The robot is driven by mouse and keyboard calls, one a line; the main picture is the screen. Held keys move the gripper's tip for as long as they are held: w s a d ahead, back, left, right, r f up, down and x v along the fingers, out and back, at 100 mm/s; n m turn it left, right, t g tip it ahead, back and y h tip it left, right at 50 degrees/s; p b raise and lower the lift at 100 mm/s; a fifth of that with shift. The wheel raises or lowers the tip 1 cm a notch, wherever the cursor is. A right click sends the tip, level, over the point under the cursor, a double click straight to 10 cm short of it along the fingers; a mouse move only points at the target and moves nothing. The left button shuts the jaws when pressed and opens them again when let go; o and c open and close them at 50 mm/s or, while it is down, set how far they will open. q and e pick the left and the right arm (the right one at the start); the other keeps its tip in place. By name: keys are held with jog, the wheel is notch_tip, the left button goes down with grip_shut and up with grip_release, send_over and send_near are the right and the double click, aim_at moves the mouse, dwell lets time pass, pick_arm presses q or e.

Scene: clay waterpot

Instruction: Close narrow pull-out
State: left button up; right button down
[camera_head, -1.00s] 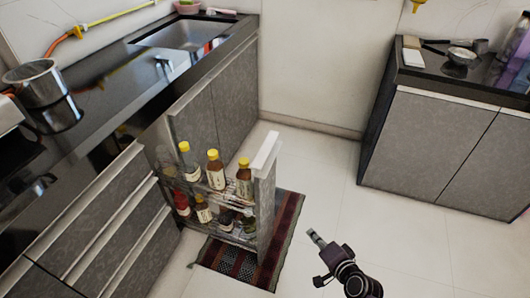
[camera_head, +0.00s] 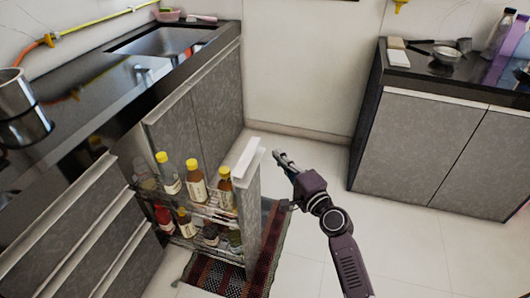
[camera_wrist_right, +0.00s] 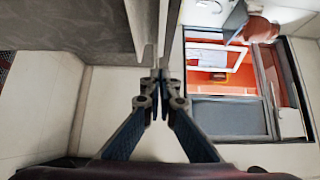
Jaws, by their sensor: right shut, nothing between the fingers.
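The narrow pull-out (camera_head: 252,215) stands open from the left counter in the head view. Its grey front panel with a pale top edge faces right, and its wire shelves hold several bottles with yellow caps (camera_head: 195,184). My right gripper (camera_head: 281,157) is shut and empty, to the right of the front panel near its top edge. In the right wrist view the closed fingertips (camera_wrist_right: 157,80) are close to a grey panel with a pale edge at the upper left; I cannot tell whether they touch. My left gripper is not in view.
The dark counter with a sink (camera_head: 165,42) runs along the left, with closed drawers (camera_head: 85,235) beside the pull-out. A patterned rug (camera_head: 215,277) lies under it. A second cabinet (camera_head: 425,140) stands at right. The floor between is clear.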

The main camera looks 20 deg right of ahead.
jog(key=shift+w+a, duration=1.55)
jog(key=shift+a, duration=0.2)
jog(key=shift+w, duration=0.1)
